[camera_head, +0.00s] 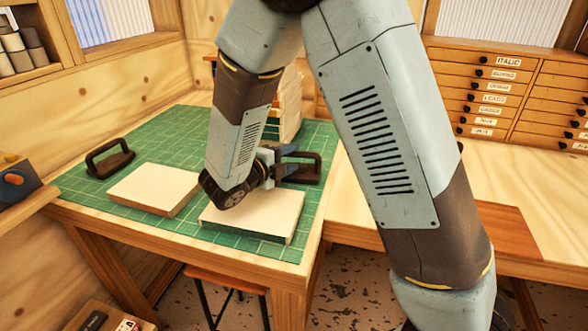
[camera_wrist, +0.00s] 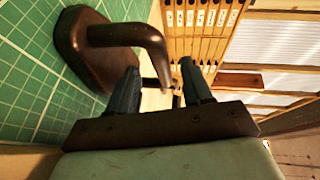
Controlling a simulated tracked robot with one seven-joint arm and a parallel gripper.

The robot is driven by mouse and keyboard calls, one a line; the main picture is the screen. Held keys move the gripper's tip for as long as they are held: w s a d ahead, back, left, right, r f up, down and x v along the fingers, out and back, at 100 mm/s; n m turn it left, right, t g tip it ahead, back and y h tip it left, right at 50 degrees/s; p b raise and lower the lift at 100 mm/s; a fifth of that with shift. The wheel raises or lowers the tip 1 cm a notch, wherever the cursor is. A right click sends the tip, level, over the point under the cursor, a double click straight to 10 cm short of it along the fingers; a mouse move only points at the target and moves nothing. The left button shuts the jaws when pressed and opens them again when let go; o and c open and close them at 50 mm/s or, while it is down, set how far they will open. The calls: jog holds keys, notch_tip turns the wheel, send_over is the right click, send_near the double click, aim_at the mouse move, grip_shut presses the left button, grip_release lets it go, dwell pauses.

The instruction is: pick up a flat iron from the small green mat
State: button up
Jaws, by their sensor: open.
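A dark flat iron (camera_head: 112,157) with a looped handle stands on the left part of the green mat (camera_head: 70,186). A second dark flat iron (camera_head: 310,166) is at the right, partly hidden behind my gripper (camera_head: 290,160). In the wrist view this iron (camera_wrist: 88,48) stands on the green mat at the upper left, its handle reaching to the right. My gripper (camera_wrist: 160,72) is open, its blue-grey fingers pointing at the handle. The handle's end shows between the fingertips; I cannot tell whether they touch it.
Two pale blocks (camera_head: 155,187) (camera_head: 256,216) lie on the mat, the right one below my gripper. A stack of boards (camera_head: 290,108) stands behind my arm. Labelled drawers (camera_head: 495,90) line the back right. The wooden bench at right (camera_head: 507,180) is mostly clear.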

aim_at(301, 167)
jog(key=shift+x, duration=2.65)
jog(key=shift+r, duration=0.15)
jog(key=shift+c, duration=0.2)
grip_shut()
